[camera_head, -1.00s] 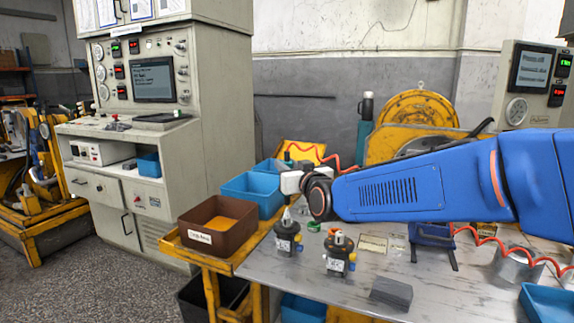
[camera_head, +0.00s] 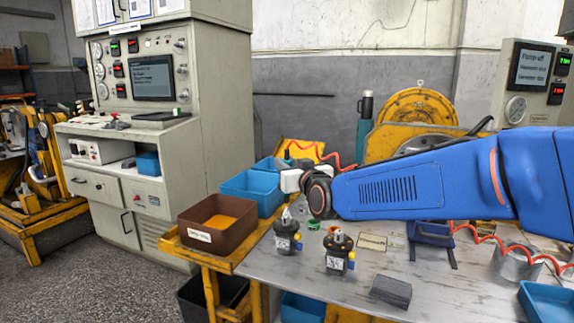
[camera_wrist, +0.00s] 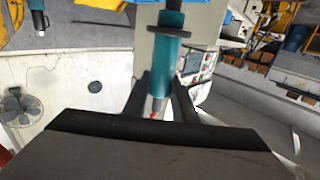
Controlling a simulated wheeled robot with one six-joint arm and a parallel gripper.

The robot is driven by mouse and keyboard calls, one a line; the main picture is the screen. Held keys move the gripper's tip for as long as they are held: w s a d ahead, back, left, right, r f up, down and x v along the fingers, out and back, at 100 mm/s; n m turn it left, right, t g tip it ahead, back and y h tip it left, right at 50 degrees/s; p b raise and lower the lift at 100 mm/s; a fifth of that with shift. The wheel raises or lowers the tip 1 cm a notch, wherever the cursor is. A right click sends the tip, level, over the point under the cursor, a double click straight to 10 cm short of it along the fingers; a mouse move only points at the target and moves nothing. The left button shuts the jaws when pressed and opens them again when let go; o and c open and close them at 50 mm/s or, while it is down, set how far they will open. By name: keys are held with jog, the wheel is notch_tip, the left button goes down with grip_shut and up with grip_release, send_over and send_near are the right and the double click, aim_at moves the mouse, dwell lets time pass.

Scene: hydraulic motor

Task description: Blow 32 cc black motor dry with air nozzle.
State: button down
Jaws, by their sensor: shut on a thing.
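Two small black motors stand upright on the metal bench in the head view, a left one (camera_head: 287,237) and a right one (camera_head: 338,256). Each has a white label too small to read for sure, so I cannot tell which is 32 cc. In the head view my gripper is mostly hidden by my blue arm, above and behind the motors. Whether the tool points at a motor cannot be told.
A brown bin (camera_head: 215,228) and blue bins (camera_head: 252,190) stand left of the motors. A grey block (camera_head: 391,290) lies at the bench front. A red coiled hose (camera_head: 487,236) runs along the right. A blue tray (camera_head: 546,303) is at the right corner.

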jog(key=shift+r, duration=0.1)
dwell(0.3)
jog(key=shift+r, duration=3.45)
jog(key=shift+f, duration=0.15)
